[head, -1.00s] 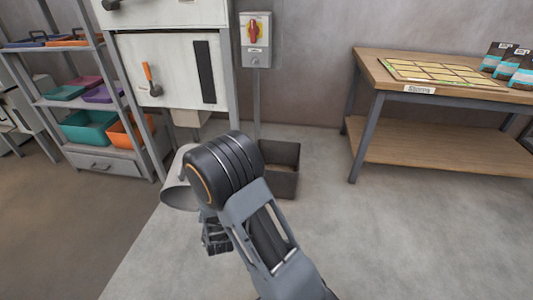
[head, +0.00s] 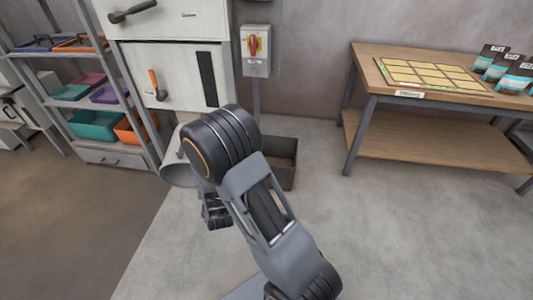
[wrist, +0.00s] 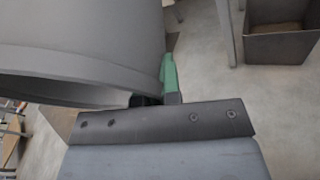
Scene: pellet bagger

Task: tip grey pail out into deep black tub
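The grey pail (head: 177,172) is partly hidden behind my arm in the head view. It fills the upper left of the wrist view (wrist: 80,45), with its rim low in the picture, and looks tilted. My gripper (head: 215,213) is beside the pail; in the wrist view (wrist: 155,99) its dark fingers are closed at a green piece against the pail's wall. The deep black tub (head: 286,175) stands on the floor right of the pail, partly behind my arm, and shows at the upper right of the wrist view (wrist: 270,48). The pail's contents are hidden.
A white cabinet (head: 180,65) with an orange-handled lever stands behind the pail. A switch box (head: 256,50) on a post is behind the tub. A shelf rack (head: 100,120) with trays is at left, a wooden table (head: 440,135) at right. The floor between is clear.

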